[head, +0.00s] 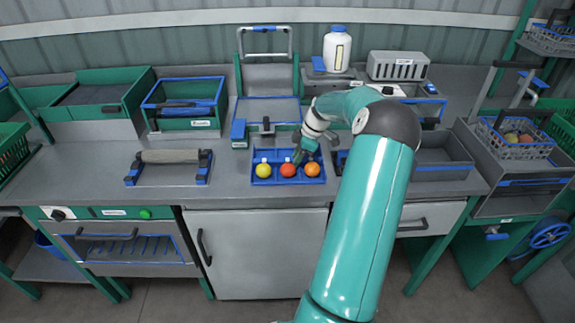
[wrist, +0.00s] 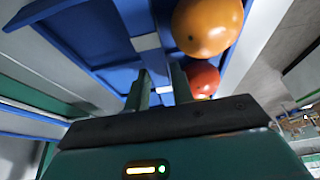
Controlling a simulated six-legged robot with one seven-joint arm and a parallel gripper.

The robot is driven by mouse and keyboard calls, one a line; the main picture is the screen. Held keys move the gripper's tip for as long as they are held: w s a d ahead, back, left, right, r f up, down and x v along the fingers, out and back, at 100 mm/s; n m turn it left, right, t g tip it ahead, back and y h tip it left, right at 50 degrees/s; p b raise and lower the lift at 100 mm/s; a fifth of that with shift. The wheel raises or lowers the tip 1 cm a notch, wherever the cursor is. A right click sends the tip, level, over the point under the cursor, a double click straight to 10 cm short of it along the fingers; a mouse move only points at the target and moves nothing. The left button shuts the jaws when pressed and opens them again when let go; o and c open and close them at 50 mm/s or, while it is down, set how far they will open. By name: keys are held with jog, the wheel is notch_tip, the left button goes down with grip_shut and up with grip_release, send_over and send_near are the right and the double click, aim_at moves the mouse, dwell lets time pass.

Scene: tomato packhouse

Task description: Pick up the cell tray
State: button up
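The blue cell tray (head: 309,183) lies on the grey bench top, with one yellow, one red and one orange tomato along its front row. In the wrist view the tray (wrist: 95,40) fills the upper left, with the orange tomato (wrist: 207,25) and red tomato (wrist: 202,78) at right. My gripper (head: 299,159) is low over the tray's middle, behind the tomatoes. In the wrist view my gripper (wrist: 160,85) has its fingers apart, either side of a blue bar with pale patches. Whether they touch it is unclear; the fingertips are partly hidden in the head view.
Behind the tray stands a grey-blue weighing station (head: 268,110). Bare bench lies between the roller stand and the tray.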

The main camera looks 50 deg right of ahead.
dwell(0.3)
grip_shut()
